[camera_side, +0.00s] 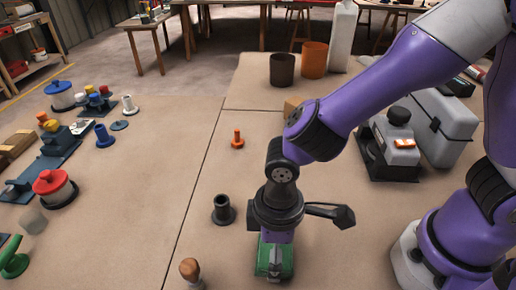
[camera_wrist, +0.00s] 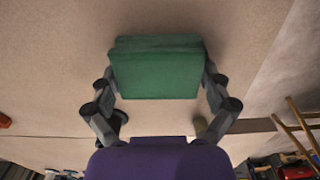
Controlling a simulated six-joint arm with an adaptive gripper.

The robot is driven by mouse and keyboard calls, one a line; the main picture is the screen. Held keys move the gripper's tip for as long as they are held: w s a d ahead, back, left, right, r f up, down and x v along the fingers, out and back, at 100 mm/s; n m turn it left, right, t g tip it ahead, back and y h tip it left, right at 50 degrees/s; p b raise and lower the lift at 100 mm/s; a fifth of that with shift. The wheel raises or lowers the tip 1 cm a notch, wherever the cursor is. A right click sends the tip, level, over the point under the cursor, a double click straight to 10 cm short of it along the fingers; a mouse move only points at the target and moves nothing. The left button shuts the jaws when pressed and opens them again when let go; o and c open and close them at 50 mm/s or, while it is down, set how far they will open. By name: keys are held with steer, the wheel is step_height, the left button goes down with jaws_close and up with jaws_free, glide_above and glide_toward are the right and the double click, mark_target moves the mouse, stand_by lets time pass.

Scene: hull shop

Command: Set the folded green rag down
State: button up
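The folded green rag (camera_side: 264,266) is at the bottom centre of the side view, directly below my wrist. In the wrist view the rag (camera_wrist: 155,75) is a thick green block with a layered far edge. My gripper (camera_side: 274,258) points down at it. In the wrist view the two grey fingers of my gripper (camera_wrist: 159,72) press against the rag's left and right sides, with no gap visible. The rag is close to the tabletop (camera_side: 335,235); I cannot tell whether its underside touches it.
A dark flanged tube (camera_side: 223,210) stands just left of my gripper, and a wooden-handled tool (camera_side: 190,270) is at lower left. An orange peg (camera_side: 238,139) stands farther back. A grey case (camera_side: 440,125) is at right. Bare tabletop lies right of the rag.

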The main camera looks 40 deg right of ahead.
steer(key=shift+o, duration=0.3)
steer(key=shift+r, duration=0.35)
step_height(320, 180, up, 12)
steer(key=d+r+m+t, duration=0.2)
steer(key=d+m, duration=0.2)
steer(key=d, duration=0.5)
steer(key=d+r+m+t, duration=0.2)
steer(key=d+m, duration=0.3)
steer(key=d, duration=0.4)
steer(key=shift+s+d+t, duration=0.15)
steer(key=shift+d+t, duration=0.1)
steer(key=shift+t, duration=0.55)
